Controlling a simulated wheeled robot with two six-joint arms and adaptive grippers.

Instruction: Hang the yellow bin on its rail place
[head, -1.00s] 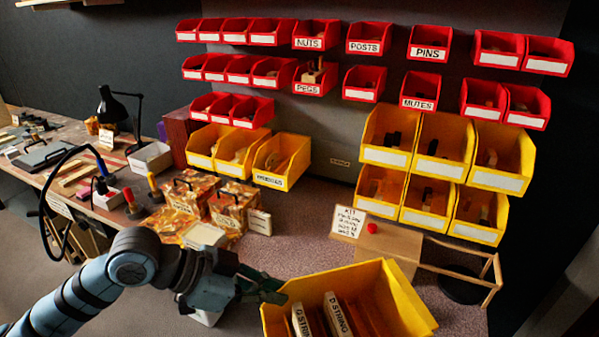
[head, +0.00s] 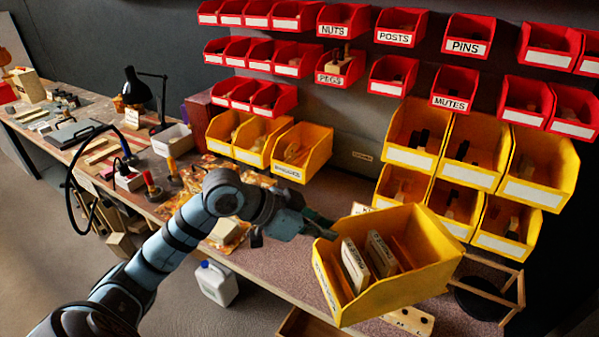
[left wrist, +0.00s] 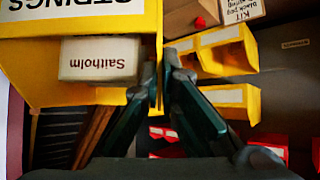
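The yellow bin (head: 390,300) is in the air above the bench front at the lower right of the head view. It is tilted, and string packets (head: 367,258) lie in it. My left gripper (head: 322,220) is shut on its left upper edge. In the left wrist view the fingers (left wrist: 165,85) pinch the bin's thin wall. The bin's label (left wrist: 75,12) reads STRINGS, upside down there. A bare stretch of wall with a small tag (head: 362,156) lies between the bin marked BRIDGES (head: 302,152) and the big yellow bins (head: 408,158). My right gripper is out of view.
Rows of red bins (head: 338,68) hang above. A wooden frame (head: 490,288) stands on the bench right of the held bin. A black lamp (head: 138,90) and tools occupy the left bench. A white jug (head: 216,283) stands on the floor.

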